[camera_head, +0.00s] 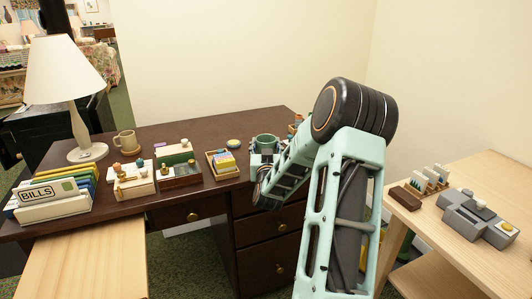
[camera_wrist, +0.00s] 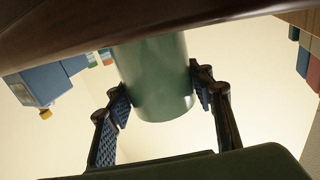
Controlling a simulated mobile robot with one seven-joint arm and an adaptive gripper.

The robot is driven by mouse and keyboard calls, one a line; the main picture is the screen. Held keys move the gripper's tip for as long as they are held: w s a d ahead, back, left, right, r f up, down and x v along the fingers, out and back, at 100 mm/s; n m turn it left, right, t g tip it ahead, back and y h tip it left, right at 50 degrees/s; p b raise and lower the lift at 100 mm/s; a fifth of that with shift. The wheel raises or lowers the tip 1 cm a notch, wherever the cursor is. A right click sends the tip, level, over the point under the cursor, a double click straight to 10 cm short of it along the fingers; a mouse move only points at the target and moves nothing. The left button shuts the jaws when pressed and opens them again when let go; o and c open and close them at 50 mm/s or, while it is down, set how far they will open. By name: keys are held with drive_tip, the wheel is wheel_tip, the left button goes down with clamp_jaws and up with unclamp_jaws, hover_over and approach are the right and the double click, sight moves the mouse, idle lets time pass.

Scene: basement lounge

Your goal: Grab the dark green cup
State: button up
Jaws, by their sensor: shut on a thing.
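The dark green cup (camera_head: 265,141) is near the right end of the dark brown desk (camera_head: 150,204), with its round open rim facing up. My gripper (camera_head: 258,168) reaches it from the front right, and my arm hides part of that area. In the wrist view the smooth green cup (camera_wrist: 155,75) stands between the two black padded fingers of my gripper (camera_wrist: 162,98), which are shut on its sides. I cannot tell whether the cup rests on the desk or is slightly raised.
Left of the cup are a small tray of coloured blocks (camera_head: 222,163), wooden boxes (camera_head: 178,170), a beige mug (camera_head: 127,142), a lamp (camera_head: 68,85) and a bills file (camera_head: 48,195). A light wooden table (camera_head: 450,240) with a grey device (camera_head: 480,217) stands at right.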

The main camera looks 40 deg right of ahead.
drive_tip(key=shift+c, duration=1.1)
drive_tip(key=shift+r, duration=0.1)
